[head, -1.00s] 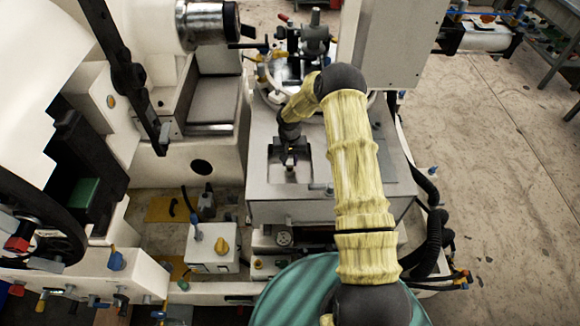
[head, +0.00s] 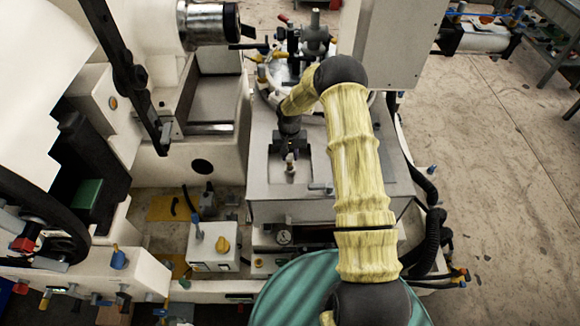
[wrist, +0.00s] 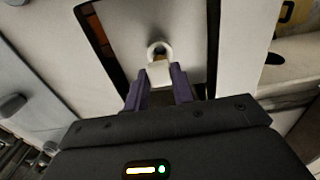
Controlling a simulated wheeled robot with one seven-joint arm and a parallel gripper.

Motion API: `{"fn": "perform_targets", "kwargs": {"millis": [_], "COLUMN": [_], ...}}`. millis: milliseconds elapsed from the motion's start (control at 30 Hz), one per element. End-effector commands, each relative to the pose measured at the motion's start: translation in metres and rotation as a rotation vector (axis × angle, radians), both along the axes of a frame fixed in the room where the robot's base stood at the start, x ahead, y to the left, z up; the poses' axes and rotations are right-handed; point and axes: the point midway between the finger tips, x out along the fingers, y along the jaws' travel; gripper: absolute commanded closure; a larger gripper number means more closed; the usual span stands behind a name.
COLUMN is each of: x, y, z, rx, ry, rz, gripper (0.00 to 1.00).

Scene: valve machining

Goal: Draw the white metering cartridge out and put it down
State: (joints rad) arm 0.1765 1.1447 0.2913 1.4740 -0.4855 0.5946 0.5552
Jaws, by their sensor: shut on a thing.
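My gripper (head: 290,147) is over the grey top of the boxy housing in the middle of the head view, pointing down. In the wrist view its two purple fingers (wrist: 159,87) are closed on the white metering cartridge (wrist: 159,72). The cartridge shows as a small pale block between the fingertips. A round pale ring or socket (wrist: 160,48) appears just beyond it on a light plate. I cannot tell whether the cartridge's far end is still inside. In the head view, a small pale piece (head: 290,160) shows just below the gripper.
The housing's flat grey top (head: 352,185) has bare room around the gripper. Fittings and a round part crowd behind it. A tall pale cabinet (head: 395,40) stands at the back right, and black hoses (head: 435,225) hang at the right side.

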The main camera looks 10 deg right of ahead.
Motion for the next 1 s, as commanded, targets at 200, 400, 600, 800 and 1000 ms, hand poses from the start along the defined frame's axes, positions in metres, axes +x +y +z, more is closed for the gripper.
{"fn": "perform_targets", "kwargs": {"millis": [200,400,600,800,1000], "x": [0.000,0.000,0.000,0.000,0.000], "y": [0.000,0.000,0.000,0.000,0.000], "z": [0.007,0.007,0.010,0.035,0.061], "rx": [0.000,0.000,0.000,0.000,0.000], "ry": [0.000,0.000,0.000,-0.002,-0.002], "rz": [0.000,0.000,0.000,0.000,0.000], "gripper": [1.00,1.00,1.00,1.00,1.00]}}
